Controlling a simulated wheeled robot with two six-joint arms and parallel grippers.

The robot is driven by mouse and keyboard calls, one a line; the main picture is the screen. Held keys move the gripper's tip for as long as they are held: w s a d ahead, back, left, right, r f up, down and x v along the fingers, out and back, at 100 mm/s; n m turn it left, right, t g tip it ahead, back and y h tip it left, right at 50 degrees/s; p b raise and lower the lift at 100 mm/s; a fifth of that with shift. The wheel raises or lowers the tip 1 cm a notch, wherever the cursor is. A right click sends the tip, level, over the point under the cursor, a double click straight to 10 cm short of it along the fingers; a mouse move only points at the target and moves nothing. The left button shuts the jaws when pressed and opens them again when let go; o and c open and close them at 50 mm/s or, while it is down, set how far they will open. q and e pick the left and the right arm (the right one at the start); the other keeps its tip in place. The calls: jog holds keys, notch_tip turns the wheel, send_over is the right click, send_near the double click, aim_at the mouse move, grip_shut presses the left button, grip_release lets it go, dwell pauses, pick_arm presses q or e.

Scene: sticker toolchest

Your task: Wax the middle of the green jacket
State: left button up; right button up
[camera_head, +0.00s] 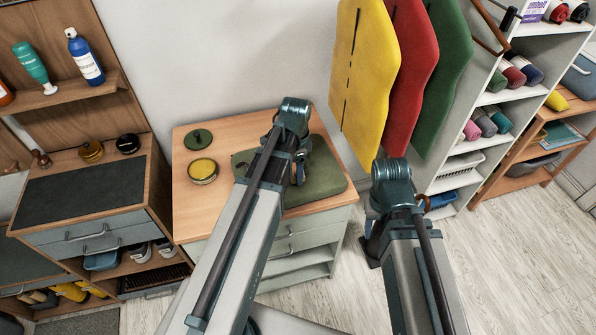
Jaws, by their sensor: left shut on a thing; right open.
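A folded olive-green jacket (325,185) lies on the wooden top of a small cabinet. An open round tin of yellow wax (203,170) stands to its left, with its green lid (198,139) lying flat behind it. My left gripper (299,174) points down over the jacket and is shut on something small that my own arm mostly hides. I cannot tell whether that thing touches the jacket. My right gripper (373,246) is open, low beside the cabinet's right side, and partly hidden by its arm.
Yellow (366,75), red (412,75) and green (443,85) pieces hang on the wall behind. A white shelf (490,99) with rolled cloths stands at right. A workbench (80,191) with bottles above it is at left. Bare floor (520,260) lies at lower right.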

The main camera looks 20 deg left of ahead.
pick_arm(q)
jog(key=shift+w+a, duration=0.8)
jog(key=shift+w, duration=0.3)
jog(key=shift+w+a, duration=0.1)
jog(key=shift+w+a, duration=0.55)
jog(key=shift+w, duration=0.15)
jog(key=shift+w+a, duration=0.5)
jog(key=shift+w, duration=0.2)
jog(key=shift+w+a, duration=0.1)
jog(key=shift+w+a, duration=0.55)
jog(key=shift+w, duration=0.15)
jog(key=shift+w+a, duration=0.5)
jog(key=shift+w, duration=0.2)
notch_tip(320, 180, up, 6)
jog(key=p, duration=0.6)
